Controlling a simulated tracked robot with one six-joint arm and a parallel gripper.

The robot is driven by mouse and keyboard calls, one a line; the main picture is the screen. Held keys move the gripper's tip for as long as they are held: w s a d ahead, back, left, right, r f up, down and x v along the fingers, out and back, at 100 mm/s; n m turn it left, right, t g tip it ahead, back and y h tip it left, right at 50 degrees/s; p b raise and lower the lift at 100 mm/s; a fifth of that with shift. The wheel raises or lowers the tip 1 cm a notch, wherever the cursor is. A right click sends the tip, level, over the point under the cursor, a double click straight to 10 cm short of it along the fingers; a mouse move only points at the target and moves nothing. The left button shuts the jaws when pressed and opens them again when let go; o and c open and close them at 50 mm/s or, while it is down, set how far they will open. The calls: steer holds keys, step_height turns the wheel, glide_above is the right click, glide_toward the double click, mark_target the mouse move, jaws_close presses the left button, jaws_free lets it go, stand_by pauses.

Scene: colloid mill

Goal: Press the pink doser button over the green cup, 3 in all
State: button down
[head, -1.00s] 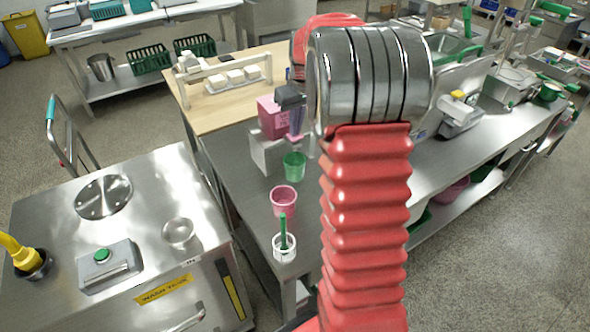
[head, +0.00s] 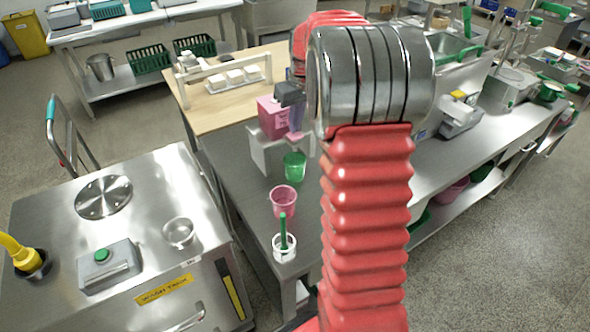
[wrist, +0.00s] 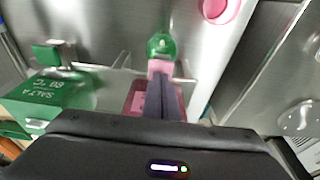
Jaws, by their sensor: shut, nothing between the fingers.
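The pink doser (head: 272,117) stands on a grey block on the steel bench, left of my arm. Its pink part (head: 295,137) juts out above the green cup (head: 294,167). My gripper (head: 297,128) is shut and empty, pointing down just over this pink part. In the wrist view the dark fingers (wrist: 161,85) end at the pink part (wrist: 160,67), with the green cup (wrist: 162,46) just beyond. I cannot tell whether the fingertips touch the button, as they cover it.
A pink cup (head: 283,199) and a white holder (head: 284,250) with a green stick stand nearer on the bench. In the wrist view a green box (wrist: 50,95) marked SALT A lies left of the fingers. A steel wash tank (head: 120,215) stands at the left.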

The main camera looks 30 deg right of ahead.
steer(key=shift+f, duration=1.1)
steer(key=shift+r, duration=1.15)
steer(key=shift+r, duration=0.1)
steer(key=shift+r, duration=2.9)
steer(key=shift+s, duration=0.1)
